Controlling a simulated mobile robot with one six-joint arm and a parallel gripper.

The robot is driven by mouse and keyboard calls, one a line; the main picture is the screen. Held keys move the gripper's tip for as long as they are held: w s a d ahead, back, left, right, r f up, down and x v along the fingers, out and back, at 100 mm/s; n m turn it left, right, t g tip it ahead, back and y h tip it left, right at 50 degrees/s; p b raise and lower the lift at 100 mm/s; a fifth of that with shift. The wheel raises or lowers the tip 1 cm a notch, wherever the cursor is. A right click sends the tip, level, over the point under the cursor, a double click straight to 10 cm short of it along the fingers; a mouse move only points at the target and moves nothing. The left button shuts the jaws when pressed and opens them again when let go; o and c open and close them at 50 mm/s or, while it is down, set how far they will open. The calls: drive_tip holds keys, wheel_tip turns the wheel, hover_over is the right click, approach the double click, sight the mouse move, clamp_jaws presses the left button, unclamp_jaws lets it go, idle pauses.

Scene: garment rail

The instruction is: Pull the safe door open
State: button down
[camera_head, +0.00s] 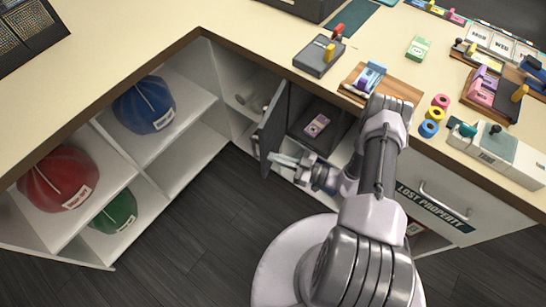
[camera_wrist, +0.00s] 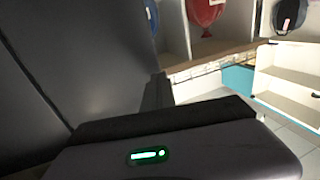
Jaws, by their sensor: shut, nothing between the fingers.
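The dark grey safe door (camera_head: 272,130) stands swung open at the left side of the safe (camera_head: 320,108), under the counter. Inside the safe lies a small pink-purple item (camera_head: 317,125). My gripper (camera_head: 278,159) is at the lower part of the door, close to its free edge; I cannot tell whether it touches. The fingers are shut and empty. In the wrist view a large dark panel, probably the door (camera_wrist: 80,60), fills the left side. The fingertips do not show there.
White shelves at left hold a blue cap (camera_head: 144,104), a red cap (camera_head: 58,180) and a green cap (camera_head: 114,212). A Lost Property drawer (camera_head: 430,195) is right of my arm. The dark floor (camera_head: 205,215) in front of the shelves is clear.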

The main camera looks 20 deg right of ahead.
drive_tip(key=shift+w+a, duration=0.45)
drive_tip(key=shift+a, duration=0.05)
